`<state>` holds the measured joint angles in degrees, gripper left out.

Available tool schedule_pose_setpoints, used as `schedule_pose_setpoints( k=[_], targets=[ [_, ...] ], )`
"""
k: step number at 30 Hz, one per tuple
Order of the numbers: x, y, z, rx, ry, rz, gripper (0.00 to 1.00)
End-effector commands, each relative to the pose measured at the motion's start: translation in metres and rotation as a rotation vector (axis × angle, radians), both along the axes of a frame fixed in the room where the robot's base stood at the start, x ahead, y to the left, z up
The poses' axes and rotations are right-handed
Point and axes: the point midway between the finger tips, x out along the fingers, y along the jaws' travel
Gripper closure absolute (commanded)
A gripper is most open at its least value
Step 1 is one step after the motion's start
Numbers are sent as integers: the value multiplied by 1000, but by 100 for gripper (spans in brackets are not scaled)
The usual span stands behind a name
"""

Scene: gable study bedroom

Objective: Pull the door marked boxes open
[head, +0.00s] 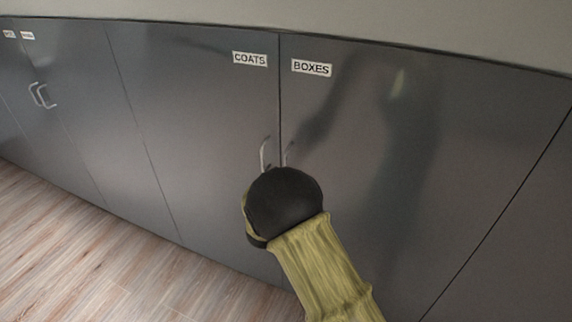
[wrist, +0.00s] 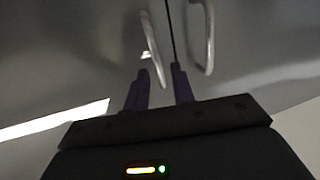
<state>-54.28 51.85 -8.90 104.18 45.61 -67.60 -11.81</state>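The door marked boxes (head: 345,120) is a dark grey panel, right of the coats door (head: 215,110) in the head view. It looks shut, flush along the seam. A second handle (wrist: 208,40) is to the right, across the seam.
More grey cupboard doors with small labels and a pair of handles (head: 42,96) run to the left. The wood floor (head: 95,255) is clear at the lower left. A pale wall (head: 420,25) is above the doors.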

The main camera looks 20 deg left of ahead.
Motion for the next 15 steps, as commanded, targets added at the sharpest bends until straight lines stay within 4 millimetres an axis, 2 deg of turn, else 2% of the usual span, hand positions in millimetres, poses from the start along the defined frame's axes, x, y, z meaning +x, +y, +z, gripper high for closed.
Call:
schedule_pose_setpoints(
  k=[3, 7, 15],
  targets=[
    [23, 0, 1, 0, -2, -4, 75],
    [40, 1, 0, -1, -1, -7, 75],
    [49, 2, 0, -1, 0, -5, 75]
  ],
)
